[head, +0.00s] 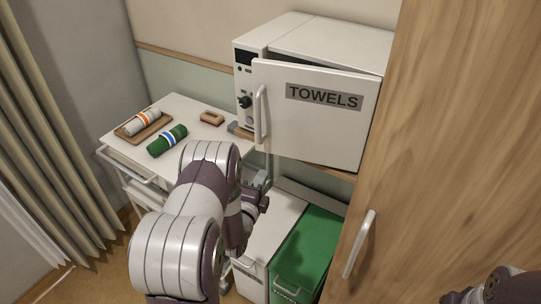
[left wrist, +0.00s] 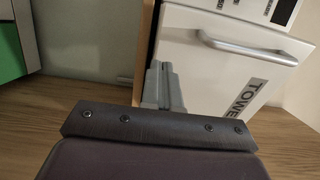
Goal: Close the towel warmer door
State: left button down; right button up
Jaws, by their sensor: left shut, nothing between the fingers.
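The white towel warmer (head: 325,45) stands on a wooden shelf. Its door (head: 318,125), labelled TOWELS, is ajar, with a dark gap along the top and the handle side standing off the body. The bar handle (head: 260,115) is at the door's left; it also shows in the left wrist view (left wrist: 250,50). My left gripper (head: 262,182) is shut and empty, below the door's lower left part. In the left wrist view its grey fingers (left wrist: 160,85) overlap the door's edge; I cannot tell if they touch. Part of my right arm shows at the lower right, its fingers unseen.
A white trolley (head: 180,105) at the left holds a wooden tray with a rolled towel, a green rolled towel (head: 167,140) and a small brush-like block (head: 212,118). A wooden cabinet (head: 450,130) stands close on the right. A green-topped bin (head: 305,250) is below the warmer.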

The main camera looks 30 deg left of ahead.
aim_at(273, 154)
pick_arm(q)
jog(key=w, duration=0.2)
jog(key=w+p, duration=0.1)
jog(key=w+a+p, duration=0.1)
jog(key=w, duration=0.1)
jog(key=shift+w+r, duration=0.15)
jog(key=shift+w, duration=0.15)
jog(key=shift+w+a+p, duration=0.15)
jog(key=shift+w+p, duration=0.2)
jog(key=shift+w, duration=0.3)
jog(key=shift+w+f, duration=0.2)
jog(key=shift+w, duration=0.4)
